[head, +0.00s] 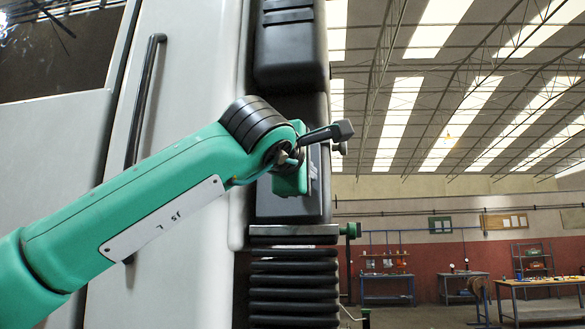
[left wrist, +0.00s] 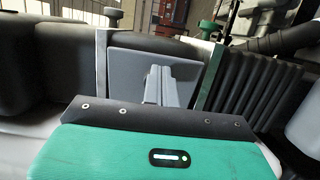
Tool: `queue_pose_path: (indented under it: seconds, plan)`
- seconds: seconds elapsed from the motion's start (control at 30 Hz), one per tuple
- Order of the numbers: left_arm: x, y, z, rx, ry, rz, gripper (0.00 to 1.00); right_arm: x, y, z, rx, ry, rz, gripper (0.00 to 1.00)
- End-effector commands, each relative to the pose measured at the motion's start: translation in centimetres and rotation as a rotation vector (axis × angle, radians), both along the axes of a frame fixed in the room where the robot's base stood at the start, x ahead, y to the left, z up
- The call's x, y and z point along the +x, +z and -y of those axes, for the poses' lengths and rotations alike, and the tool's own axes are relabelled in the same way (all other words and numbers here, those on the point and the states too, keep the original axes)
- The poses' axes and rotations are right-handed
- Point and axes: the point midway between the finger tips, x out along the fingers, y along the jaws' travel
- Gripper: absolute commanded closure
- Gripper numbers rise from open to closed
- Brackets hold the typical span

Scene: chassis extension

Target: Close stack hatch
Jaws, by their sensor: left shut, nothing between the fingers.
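The stack (head: 290,45) is a black column beside the pale vehicle cab. A flat dark panel, which appears to be the stack hatch (head: 264,208), is on its lower front, partly hidden behind my left wrist. My left gripper (head: 313,172) is over the panel at the stack's right edge. Its fingers (left wrist: 158,82) are shut and empty, in front of the plate. I cannot tell whether they touch it. My right gripper is not in view.
The cab door has a long black handle (head: 144,98). Below the panel are a metal ledge (head: 293,231) and black ribbed bellows (head: 293,285). Open hall with workbenches (head: 388,286) lies behind on the right.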

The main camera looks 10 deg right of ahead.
Motion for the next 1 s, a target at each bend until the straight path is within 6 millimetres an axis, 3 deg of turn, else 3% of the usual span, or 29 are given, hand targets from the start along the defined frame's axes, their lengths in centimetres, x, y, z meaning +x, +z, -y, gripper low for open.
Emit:
queue_pose_path:
  seconds: [0.33,1.0]
  plan:
    - [1.7,0.0,2.0,0.001,0.000,0.000,1.00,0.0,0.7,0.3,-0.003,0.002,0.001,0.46]
    - [2.2,0.0,2.3,0.000,0.000,0.000,1.00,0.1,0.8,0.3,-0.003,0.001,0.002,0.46]
